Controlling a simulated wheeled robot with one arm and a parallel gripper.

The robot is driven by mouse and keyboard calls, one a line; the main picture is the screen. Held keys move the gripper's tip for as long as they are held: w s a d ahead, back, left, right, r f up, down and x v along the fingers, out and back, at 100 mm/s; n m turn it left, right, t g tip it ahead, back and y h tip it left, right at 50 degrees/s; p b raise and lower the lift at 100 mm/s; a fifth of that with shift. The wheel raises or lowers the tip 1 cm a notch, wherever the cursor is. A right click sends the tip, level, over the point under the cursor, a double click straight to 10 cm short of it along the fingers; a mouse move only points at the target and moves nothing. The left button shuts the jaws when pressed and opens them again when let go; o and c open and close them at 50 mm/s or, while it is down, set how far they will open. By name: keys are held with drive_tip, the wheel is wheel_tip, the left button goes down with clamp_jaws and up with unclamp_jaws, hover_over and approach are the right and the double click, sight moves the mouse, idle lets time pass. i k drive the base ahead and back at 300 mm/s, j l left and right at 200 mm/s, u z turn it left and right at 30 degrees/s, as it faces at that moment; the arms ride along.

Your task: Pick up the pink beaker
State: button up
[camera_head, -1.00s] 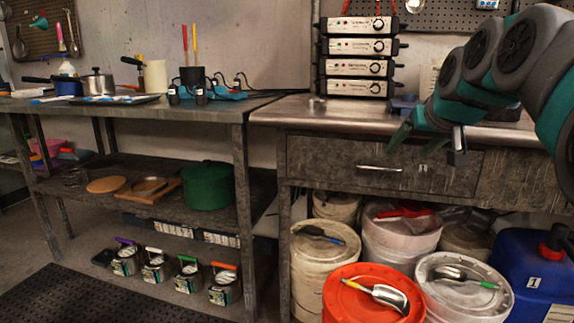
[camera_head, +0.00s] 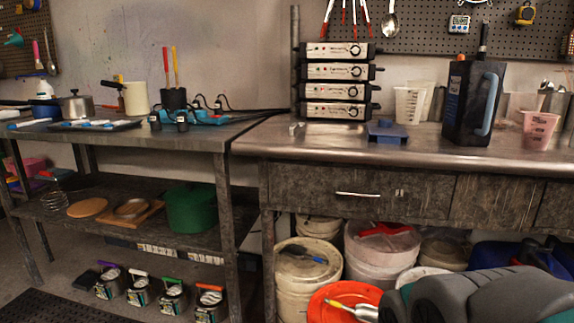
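The pink beaker (camera_head: 539,130) stands upright on the metal counter at the far right of the view. It is translucent, with a spout and markings on its side. My arm crosses the lower right corner, well below the counter top. My gripper is outside the view, so its state does not show.
A black pitcher with a blue-grey handle (camera_head: 474,103) stands just left of the beaker. The counter's front strip (camera_head: 400,150) is clear. Lidded buckets (camera_head: 382,250) stand below.

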sight(539, 128)
drive_tip(key=z, duration=1.35)
